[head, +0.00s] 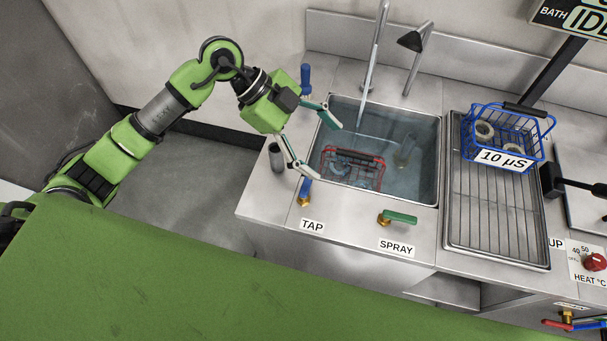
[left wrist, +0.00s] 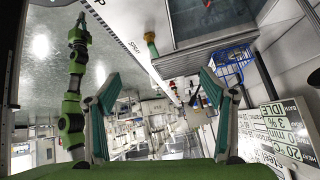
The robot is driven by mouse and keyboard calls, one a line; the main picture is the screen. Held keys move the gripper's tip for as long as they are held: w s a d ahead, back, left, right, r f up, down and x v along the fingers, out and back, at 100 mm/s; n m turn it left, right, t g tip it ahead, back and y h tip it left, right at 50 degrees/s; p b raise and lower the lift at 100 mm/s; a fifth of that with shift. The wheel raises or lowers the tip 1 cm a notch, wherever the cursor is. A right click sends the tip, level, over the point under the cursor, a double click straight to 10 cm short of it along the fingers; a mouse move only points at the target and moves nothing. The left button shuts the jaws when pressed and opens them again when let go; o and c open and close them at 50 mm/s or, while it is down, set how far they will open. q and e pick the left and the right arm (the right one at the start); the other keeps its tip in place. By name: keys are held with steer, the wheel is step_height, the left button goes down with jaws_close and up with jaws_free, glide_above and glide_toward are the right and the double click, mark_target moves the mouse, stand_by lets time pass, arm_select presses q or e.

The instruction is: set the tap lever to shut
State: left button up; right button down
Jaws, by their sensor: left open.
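The tap lever (head: 305,188) is a blue handle on a brass valve at the front left of the sink counter, behind the TAP label (head: 312,226). Its handle points back, away from the label. My left gripper (head: 328,152) is open and empty, above the left rim of the sink. Its lower finger is close to the tap lever in the picture; I cannot tell if they touch. In the left wrist view the open fingers (left wrist: 160,74) show with nothing between them. I cannot make out the tap lever there.
The green spray lever (head: 400,217) lies sideways right of the tap lever. A red basket (head: 352,170) sits in the sink (head: 425,190). A blue basket (head: 505,135) stands on the drainer (head: 490,235). A dark cylinder (head: 276,157) stands left of the gripper. A spout rises behind the sink.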

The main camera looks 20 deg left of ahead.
arm_select(q)
steer(key=a+f+n+y, duration=0.2)
steer(key=a+y, duration=0.2)
steer(key=a, duration=0.5)
steer(key=p, duration=0.3)
glide_toward(306, 182)
steer(key=shift+g, duration=0.3)
steer(key=x, duration=0.6)
steer(key=shift+w+d+f, duration=0.15)
steer(key=shift+w+d, duration=0.05)
steer(key=shift+d, duration=0.05)
steer(key=shift+x, duration=0.75)
steer(key=shift+w+a, duration=0.1)
steer(key=c, duration=1.6)
